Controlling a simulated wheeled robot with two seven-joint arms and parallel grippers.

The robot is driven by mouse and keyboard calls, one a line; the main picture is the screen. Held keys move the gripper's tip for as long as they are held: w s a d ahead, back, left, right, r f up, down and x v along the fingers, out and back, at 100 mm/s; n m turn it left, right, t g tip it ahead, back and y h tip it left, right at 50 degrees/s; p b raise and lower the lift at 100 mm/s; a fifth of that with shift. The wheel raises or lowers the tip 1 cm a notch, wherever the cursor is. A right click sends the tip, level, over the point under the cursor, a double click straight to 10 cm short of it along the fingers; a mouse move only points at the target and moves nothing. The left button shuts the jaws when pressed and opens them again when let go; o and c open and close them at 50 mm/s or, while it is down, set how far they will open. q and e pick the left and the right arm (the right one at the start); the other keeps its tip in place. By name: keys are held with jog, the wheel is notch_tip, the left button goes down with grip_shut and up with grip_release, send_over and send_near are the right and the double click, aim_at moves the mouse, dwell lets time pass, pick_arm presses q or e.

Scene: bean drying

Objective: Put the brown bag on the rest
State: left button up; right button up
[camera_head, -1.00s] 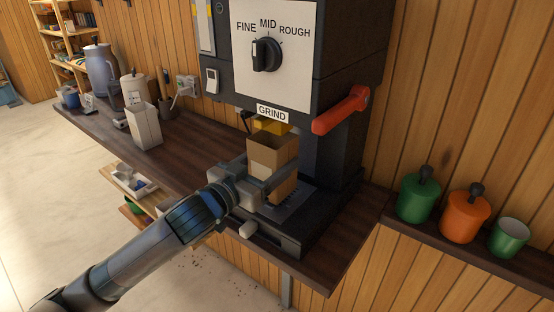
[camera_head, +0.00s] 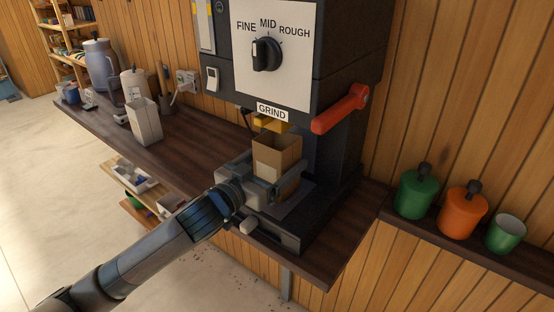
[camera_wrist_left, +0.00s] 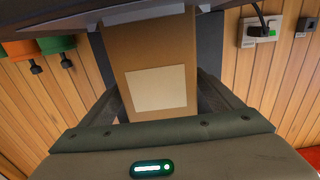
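The brown bag (camera_head: 288,157) is an open-topped paper bag with a pale label. In the head view it is upright below the yellow spout (camera_head: 267,121) of the grinder, over the dark rest (camera_head: 301,196). I cannot tell whether its bottom touches the rest. My left gripper (camera_head: 268,191) reaches in from the left with its fingers around the bag's lower part. In the left wrist view the fingers flank the bag (camera_wrist_left: 152,40) closely on both sides, without a visible gap, and appear shut on it. My right gripper is not in view.
A red lever (camera_head: 341,109) sticks out beside the spout. A pale open container (camera_head: 145,122) stands on the counter (camera_head: 180,150) to the left. Green (camera_head: 415,196) and orange (camera_head: 461,214) pots stand on the right ledge. The counter's front edge lies below my gripper.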

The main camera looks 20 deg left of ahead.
pick_arm(q)
jog(key=shift+r, duration=0.1)
jog(key=shift+r, duration=0.15)
jog(key=shift+s+a+f, duration=0.1)
jog(key=shift+s+f, duration=0.1)
jog(key=shift+s, duration=0.05)
jog(key=b+v, duration=0.3)
jog(key=v, duration=0.5)
jog(key=shift+s+f, duration=0.1)
jog(key=shift+s, duration=0.1)
jog(key=shift+s+a+r+p, duration=0.25)
jog(key=shift+s+r+p, duration=0.1)
jog(key=shift+r+p, duration=0.05)
jog(key=shift+p+v, duration=0.75)
jog(key=shift+v, duration=0.4)
jog(key=shift+f, duration=0.1)
